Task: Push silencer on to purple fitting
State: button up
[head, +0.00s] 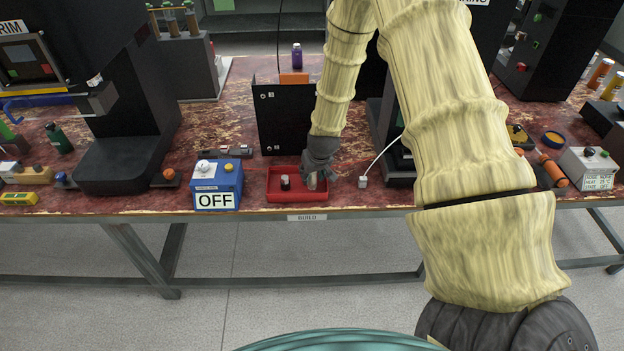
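My gripper (317,176) points down at the right half of a red tray (270,197) at the table's front edge. Its fingers are small and dark, with a pale greyish piece showing around the tips; I cannot tell whether it is held. A small black cylinder with a lighter top (285,183) stands in the tray, left of my gripper; it may be a silencer. An upright purple cylinder (297,56) stands at the back, behind an orange block; I cannot tell whether it is the fitting. No other purple part is clear.
A black upright panel (284,118) stands behind the tray. A blue box marked OFF (217,186) is left of the tray. A white cable ends in a small plug (363,182) at right. Dark machines flank the worn red table (212,118).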

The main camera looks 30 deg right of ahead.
jog(key=c, duration=0.6)
jog(key=shift+o, duration=0.2)
jog(key=shift+r, duration=0.1)
jog(key=shift+r+b, duration=1)
jog(key=shift+r, duration=3.95)
jog(key=shift+a, duration=0.1)
